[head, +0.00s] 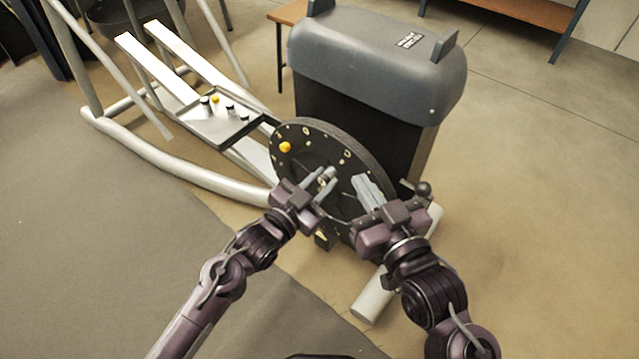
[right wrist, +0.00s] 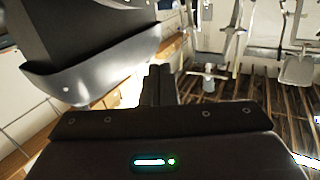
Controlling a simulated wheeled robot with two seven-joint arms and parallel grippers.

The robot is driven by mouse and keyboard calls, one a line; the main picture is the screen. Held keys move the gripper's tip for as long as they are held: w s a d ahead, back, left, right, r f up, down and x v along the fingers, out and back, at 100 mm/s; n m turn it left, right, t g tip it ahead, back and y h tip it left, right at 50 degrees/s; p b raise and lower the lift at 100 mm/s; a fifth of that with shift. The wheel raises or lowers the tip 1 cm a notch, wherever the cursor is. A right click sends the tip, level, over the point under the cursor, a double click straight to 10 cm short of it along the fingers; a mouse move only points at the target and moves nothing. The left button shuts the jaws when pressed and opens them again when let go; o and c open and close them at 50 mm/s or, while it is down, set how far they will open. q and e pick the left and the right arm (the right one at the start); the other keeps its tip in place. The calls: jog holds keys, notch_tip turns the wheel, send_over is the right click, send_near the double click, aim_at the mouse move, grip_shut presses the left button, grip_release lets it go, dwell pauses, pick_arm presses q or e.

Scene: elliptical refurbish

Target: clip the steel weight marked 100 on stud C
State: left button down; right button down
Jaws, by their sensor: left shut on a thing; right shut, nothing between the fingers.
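A dark flywheel (head: 345,137) with pale marks on its face stands in the middle of the head view; stud letters are too small to read. A yellow piece (head: 285,147) sits on its upper left face. No mark 100 is readable.
A dark tray (head: 208,130) on the pale frame holds several small pieces, one yellow (head: 215,99). A grey-covered housing (head: 375,65) stands behind the wheel. A pale foot tube (head: 372,297) lies below the right gripper. Floor at left is clear.

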aim_at(331, 170)
pick_arm(q)
jog(key=shift+w+d, duration=0.2)
jog(key=shift+w, duration=0.05)
jog(key=shift+w+d+b, duration=0.25)
jog(key=shift+w+b, duration=0.15)
jog(key=shift+w+d+b, duration=0.3)
jog(key=shift+w, duration=0.1)
pick_arm(e)
notch_tip(331, 170, up, 12)
jog(key=s+d+t+y, duration=0.1)
jog(key=t+y, duration=0.1)
jog(key=t, duration=0.4)
jog(key=shift+s+d, duration=0.15)
jog(key=shift+f, duration=0.35)
pick_arm(q)
jog(key=shift+p, duration=0.35)
pick_arm(e)
jog(key=shift+r, duration=0.4)
pick_arm(q)
jog(key=shift+w+d, duration=0.25)
jog(key=shift+w, duration=0.15)
dwell(0.3)
